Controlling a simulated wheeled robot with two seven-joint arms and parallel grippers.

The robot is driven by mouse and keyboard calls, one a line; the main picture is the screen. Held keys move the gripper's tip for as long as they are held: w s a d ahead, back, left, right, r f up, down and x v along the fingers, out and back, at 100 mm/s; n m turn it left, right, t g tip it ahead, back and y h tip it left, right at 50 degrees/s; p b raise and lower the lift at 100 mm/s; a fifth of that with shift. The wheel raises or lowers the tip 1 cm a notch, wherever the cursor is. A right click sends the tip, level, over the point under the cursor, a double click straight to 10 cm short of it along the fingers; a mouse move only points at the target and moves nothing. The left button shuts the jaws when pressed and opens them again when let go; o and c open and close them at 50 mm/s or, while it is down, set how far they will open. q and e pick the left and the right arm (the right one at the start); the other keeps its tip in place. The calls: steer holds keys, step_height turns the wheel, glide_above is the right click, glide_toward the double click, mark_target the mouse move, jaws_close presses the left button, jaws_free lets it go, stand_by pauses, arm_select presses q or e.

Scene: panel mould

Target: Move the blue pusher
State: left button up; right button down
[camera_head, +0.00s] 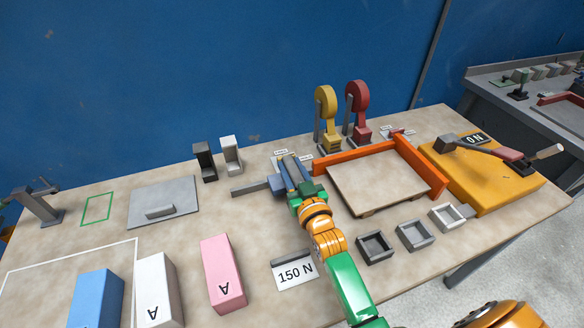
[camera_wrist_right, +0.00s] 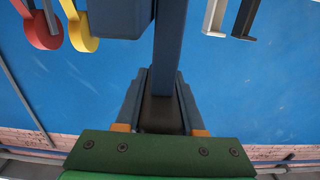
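The blue pusher (camera_head: 277,184) is a small dark blue block with a grey bar reaching left, on the table left of the orange frame. My right gripper (camera_head: 292,165) is at it, reaching from the front, and its fingers partly hide it. In the right wrist view a blue bar of the pusher (camera_wrist_right: 168,45) runs up between the fingertips of my right gripper (camera_wrist_right: 162,75). Both fingertips appear to meet its sides. My left gripper is out of view.
An orange frame (camera_head: 358,156) around a beige panel (camera_head: 378,183) stands close to the right gripper. Yellow (camera_head: 326,105) and red (camera_head: 358,100) upright levers stand behind. Small grey trays (camera_head: 374,247) lie in front. A grey plate (camera_head: 160,202) and coloured blocks (camera_head: 222,272) are left.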

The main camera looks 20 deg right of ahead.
steer(key=c, duration=0.7)
jaws_free()
steer(key=shift+a, duration=0.1)
steer(key=shift+o, duration=0.9)
steer(key=shift+a, duration=0.2)
steer(key=shift+s+f, duration=0.1)
steer(key=shift+s, duration=0.3)
steer(key=s, duration=0.6)
steer(key=shift+s+a+b, duration=0.15)
steer(key=shift+a+b, duration=0.05)
steer(key=shift+b, duration=0.1)
